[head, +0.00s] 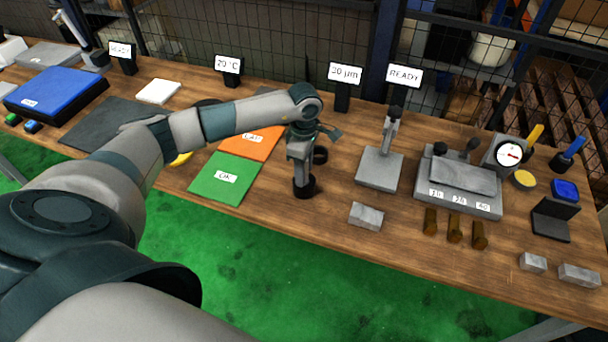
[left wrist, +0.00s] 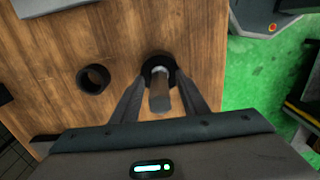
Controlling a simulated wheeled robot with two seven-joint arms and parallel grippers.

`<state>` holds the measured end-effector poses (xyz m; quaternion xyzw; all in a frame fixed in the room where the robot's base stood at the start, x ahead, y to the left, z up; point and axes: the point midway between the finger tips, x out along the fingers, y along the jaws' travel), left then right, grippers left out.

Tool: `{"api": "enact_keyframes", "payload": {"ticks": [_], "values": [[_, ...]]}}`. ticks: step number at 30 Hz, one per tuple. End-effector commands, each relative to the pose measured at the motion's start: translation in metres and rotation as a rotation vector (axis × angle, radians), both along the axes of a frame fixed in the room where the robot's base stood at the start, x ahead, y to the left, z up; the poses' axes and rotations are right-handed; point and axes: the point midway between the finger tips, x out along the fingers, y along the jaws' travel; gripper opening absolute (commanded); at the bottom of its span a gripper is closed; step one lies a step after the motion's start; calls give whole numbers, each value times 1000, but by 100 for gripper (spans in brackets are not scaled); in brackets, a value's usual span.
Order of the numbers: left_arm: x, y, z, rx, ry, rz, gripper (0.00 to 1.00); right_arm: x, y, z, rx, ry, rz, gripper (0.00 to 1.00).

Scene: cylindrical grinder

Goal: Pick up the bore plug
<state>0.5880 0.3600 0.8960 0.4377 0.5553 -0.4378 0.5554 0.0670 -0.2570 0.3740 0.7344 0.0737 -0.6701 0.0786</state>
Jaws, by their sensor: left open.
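The bore plug (left wrist: 160,92) is a grey cylinder standing upright in a black ring base (left wrist: 157,64), seen in the left wrist view. In the head view the plug (head: 303,172) shows below my left gripper (head: 301,150), near the front of the wooden bench. My left gripper points down from above. In the left wrist view its two fingers (left wrist: 159,88) are open, one on each side of the plug, with a gap visible on both sides. I cannot tell how far down the plug the fingertips reach. My right gripper is not in view.
An empty black ring (left wrist: 93,79) stands beside the plug. Green (head: 226,179) and orange (head: 252,142) mats lie to the left. A grey gauge stand (head: 380,170) and a grey block (head: 366,216) are to the right. The bench's front edge is close.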

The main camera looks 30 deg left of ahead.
Motion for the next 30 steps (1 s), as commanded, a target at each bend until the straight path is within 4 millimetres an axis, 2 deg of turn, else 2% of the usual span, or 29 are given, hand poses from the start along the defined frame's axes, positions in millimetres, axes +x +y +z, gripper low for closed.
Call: {"api": "enact_keyframes", "payload": {"ticks": [1,2,6,7,20,26,29,30], "values": [[0,0,0,0,0,0,41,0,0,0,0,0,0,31],[0,0,0,0,0,0,36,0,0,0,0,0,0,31],[0,0,0,0,0,0,2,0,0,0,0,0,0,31],[0,0,0,0,0,0,0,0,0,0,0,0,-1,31],[1,0,5,0,-3,0,0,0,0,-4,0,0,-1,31],[2,0,22,0,-6,0,0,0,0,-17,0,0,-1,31],[2,1,38,1,-7,-1,0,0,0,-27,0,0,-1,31],[3,-7,42,-2,-6,-4,0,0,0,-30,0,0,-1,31]]}}
